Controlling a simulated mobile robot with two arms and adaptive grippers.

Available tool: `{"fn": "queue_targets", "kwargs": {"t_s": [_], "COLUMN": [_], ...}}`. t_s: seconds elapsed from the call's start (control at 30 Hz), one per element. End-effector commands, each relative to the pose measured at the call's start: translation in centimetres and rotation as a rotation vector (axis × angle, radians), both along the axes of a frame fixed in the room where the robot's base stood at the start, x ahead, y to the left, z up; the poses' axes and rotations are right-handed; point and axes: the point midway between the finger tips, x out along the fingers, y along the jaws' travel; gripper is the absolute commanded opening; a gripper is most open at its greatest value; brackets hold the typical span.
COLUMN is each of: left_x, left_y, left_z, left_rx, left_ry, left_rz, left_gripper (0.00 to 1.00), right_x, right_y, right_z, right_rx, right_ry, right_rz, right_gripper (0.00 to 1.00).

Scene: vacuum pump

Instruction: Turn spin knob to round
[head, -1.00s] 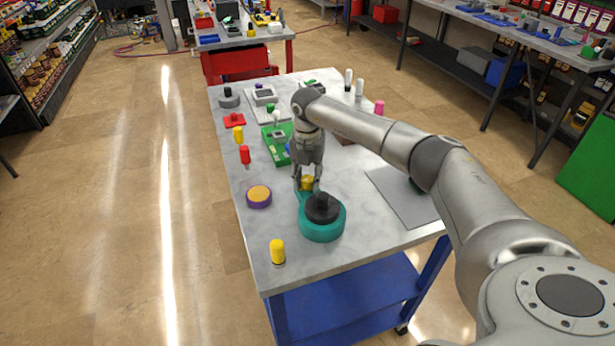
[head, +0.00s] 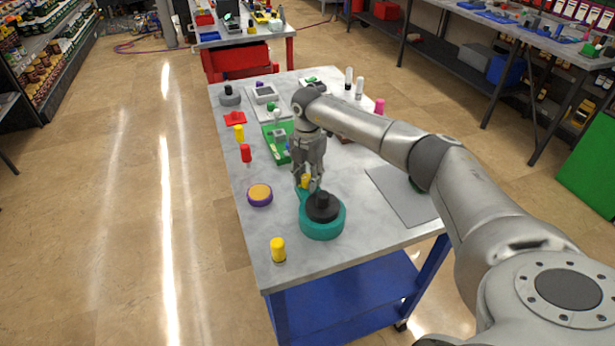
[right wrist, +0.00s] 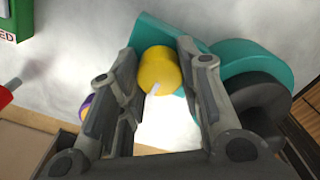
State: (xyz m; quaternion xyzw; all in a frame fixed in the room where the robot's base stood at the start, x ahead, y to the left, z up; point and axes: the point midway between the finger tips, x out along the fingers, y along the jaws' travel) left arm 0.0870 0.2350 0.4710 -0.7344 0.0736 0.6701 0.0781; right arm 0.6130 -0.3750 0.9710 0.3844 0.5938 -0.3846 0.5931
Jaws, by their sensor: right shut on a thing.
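The teal vacuum pump (head: 322,225) with a black top (head: 321,207) stands on the near part of the table. A yellow knob (head: 305,181) sits on its teal arm at the back left; in the right wrist view the knob (right wrist: 158,69) shows a white mark on its face. My right gripper (head: 307,184) points down over it, and in the right wrist view its two fingers (right wrist: 157,75) stand on either side of the knob, shut on it. The fingers partly hide the knob in the head view. My left gripper is not in view.
A purple disc with an orange top (head: 260,192) lies left of the pump. A grey plate (head: 400,197) lies to the right. Bare tabletop surrounds the pump.

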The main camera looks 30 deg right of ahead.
Motion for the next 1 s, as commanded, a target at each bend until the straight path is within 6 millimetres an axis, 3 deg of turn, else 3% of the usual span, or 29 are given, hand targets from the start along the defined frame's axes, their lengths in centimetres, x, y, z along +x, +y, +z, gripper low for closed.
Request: {"fn": "queue_targets", "kwargs": {"t_s": [0.13, 0.17, 0.23, 0.63, 1.0], "left_x": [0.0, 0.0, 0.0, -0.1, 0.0], "left_y": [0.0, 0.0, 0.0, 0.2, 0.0], "left_z": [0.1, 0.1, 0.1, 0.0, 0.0], "left_rx": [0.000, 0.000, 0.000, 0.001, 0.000], "left_ry": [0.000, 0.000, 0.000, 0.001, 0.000], "left_rz": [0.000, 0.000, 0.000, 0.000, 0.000], "left_gripper": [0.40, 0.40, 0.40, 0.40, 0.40], "right_x": [0.4, 0.4, 0.3, 0.1, 0.2], "right_y": [-0.2, -0.2, -0.2, -0.1, -0.1], "right_z": [0.5, 0.5, 0.5, 0.9, 8.1], "right_rx": [-0.002, -0.002, -0.001, 0.000, -0.001], "right_ry": [-0.013, -0.013, -0.012, -0.004, -0.008], "right_rz": [-0.003, -0.003, -0.003, 0.001, 0.000], "right_gripper": [0.09, 0.34, 0.42, 0.42, 0.42]}}
